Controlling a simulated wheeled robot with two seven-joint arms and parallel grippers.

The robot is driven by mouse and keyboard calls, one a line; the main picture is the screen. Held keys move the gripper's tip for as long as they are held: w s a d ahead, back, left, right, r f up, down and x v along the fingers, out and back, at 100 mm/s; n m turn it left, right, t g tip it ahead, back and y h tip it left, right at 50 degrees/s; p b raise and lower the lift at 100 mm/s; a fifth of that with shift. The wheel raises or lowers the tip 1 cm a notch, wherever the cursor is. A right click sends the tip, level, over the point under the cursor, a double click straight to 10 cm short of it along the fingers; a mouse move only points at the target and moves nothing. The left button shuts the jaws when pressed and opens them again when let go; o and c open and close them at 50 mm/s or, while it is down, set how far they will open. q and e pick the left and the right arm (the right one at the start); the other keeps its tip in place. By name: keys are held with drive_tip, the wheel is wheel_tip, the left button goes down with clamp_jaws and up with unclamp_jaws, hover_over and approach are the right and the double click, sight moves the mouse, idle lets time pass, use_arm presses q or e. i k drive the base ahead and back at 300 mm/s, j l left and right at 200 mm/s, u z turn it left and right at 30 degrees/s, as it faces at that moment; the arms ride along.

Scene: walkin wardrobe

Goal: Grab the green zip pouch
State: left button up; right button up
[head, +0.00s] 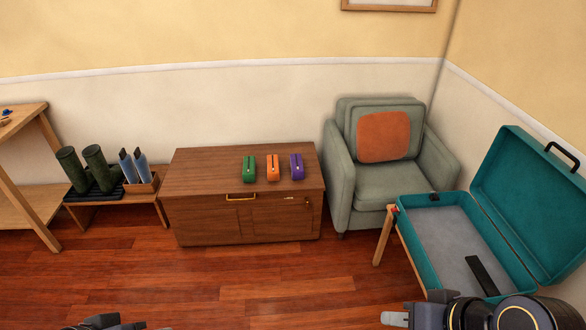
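The green zip pouch (249,168) lies on top of the brown wooden cabinet (200,172), the leftmost of three pouches in a row. An orange pouch (273,168) lies to its right, and a purple pouch (296,167) is right of that. My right gripper (394,319) is at the bottom right, in front of the open suitcase and well away from the pouches. Its fingers are small and seen from the side. My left gripper (132,325) barely shows at the bottom edge, also far from the pouches; most of it is cut off.
A green armchair (385,186) with an orange cushion (384,136) stands right of the cabinet. An open teal suitcase (428,247) rests on a wooden stand at the right. Boots (96,168) and a low bench (118,205) are at the left. The floor before the cabinet is clear.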

sight(248, 170)
drive_tip(key=i+j+u, duration=0.2)
drive_tip(key=i+j, duration=0.2)
drive_tip(key=i, duration=0.6)
drive_tip(key=i+j+u, duration=0.2)
drive_tip(key=i, duration=0.8)
drive_tip(key=i+j+u, duration=0.2)
drive_tip(key=i, duration=0.8)
drive_tip(key=l, duration=0.1)
